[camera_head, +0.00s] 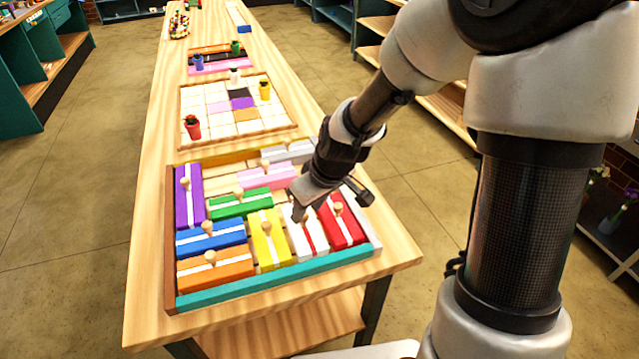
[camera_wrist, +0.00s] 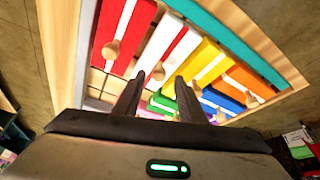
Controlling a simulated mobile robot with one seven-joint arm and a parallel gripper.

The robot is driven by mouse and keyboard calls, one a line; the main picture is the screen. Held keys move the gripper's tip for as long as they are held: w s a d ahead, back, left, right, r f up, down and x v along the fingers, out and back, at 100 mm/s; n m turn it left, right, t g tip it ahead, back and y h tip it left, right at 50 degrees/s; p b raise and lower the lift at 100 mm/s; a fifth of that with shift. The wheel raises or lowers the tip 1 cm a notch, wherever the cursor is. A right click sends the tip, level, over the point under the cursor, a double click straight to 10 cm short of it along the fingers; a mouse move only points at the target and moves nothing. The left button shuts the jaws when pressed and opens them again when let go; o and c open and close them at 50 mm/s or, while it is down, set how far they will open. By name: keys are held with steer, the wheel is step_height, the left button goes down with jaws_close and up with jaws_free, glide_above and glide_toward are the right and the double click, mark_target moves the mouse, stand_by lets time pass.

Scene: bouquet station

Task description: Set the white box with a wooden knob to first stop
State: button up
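The white box (camera_head: 296,238) with a red stripe stands in the front right part of a framed puzzle tray, between a yellow box and a red box. In the wrist view the white box (camera_wrist: 181,47) lies beyond my fingers. Its wooden knob (camera_wrist: 158,74) appears between my two fingertips. My gripper (camera_head: 300,216) is just over the box's knob end and hides part of it. In the wrist view my gripper (camera_wrist: 160,80) is open, with a clear gap between the fingers. I cannot tell whether either finger touches the knob.
The red box (camera_head: 341,225) is right of the white one and the yellow box (camera_head: 268,250) left. Pink (camera_head: 280,178), green (camera_head: 227,210), blue (camera_head: 190,243), orange (camera_head: 190,275) and purple (camera_head: 183,207) boxes fill much of the tray. A teal bar (camera_head: 280,277) edges the front.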

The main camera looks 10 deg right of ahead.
steer(key=p+v, duration=0.2)
steer(key=v, duration=1.3)
steer(key=shift+s+f, duration=0.1)
steer(key=shift+f, duration=0.05)
